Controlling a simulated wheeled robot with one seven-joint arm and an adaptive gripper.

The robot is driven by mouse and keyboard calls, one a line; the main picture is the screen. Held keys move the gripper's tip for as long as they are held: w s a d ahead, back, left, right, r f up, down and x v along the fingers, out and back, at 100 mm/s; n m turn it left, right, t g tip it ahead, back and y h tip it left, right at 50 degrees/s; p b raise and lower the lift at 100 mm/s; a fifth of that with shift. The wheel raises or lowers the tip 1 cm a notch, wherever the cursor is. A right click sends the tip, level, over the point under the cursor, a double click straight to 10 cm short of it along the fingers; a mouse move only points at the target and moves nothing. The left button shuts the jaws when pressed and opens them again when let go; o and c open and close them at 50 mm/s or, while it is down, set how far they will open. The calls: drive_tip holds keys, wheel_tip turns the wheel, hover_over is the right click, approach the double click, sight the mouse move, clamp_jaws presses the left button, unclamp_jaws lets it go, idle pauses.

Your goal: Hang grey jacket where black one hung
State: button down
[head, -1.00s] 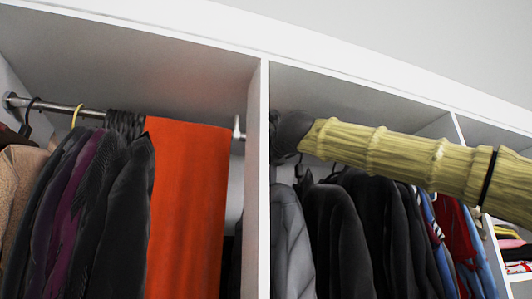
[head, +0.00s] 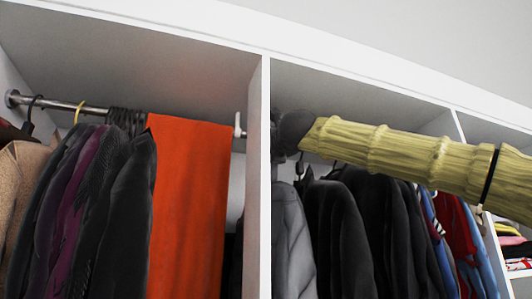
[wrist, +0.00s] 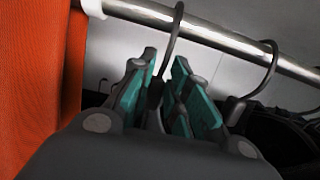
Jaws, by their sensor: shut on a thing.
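The grey jacket (head: 293,245) hangs in the right compartment, close beside the white divider. My gripper (head: 292,132) is directly above it at rail height; its fingers are hard to make out in the head view. In the wrist view, the teal-padded fingers of my gripper (wrist: 163,80) are shut on the stem of a dark hanger (wrist: 172,45). The hanger's hook rises to the rail (wrist: 225,38) and crosses it; whether it rests on the rail is unclear. The jacket below is hidden by the gripper there. A black jacket (head: 335,225) hangs just right of the grey one.
A second hanger hook (wrist: 270,65) is on the rail to the right. Orange cloth (head: 190,200) hangs left of the divider (head: 257,180), with several dark garments further left. More dark, blue and red clothes (head: 455,240) crowd the right side.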

drive_tip(key=shift+w+a+f, duration=0.1)
drive_tip(key=shift+f, duration=0.1)
drive_tip(key=c, duration=1.3)
unclamp_jaws()
drive_tip(key=v, duration=1.2)
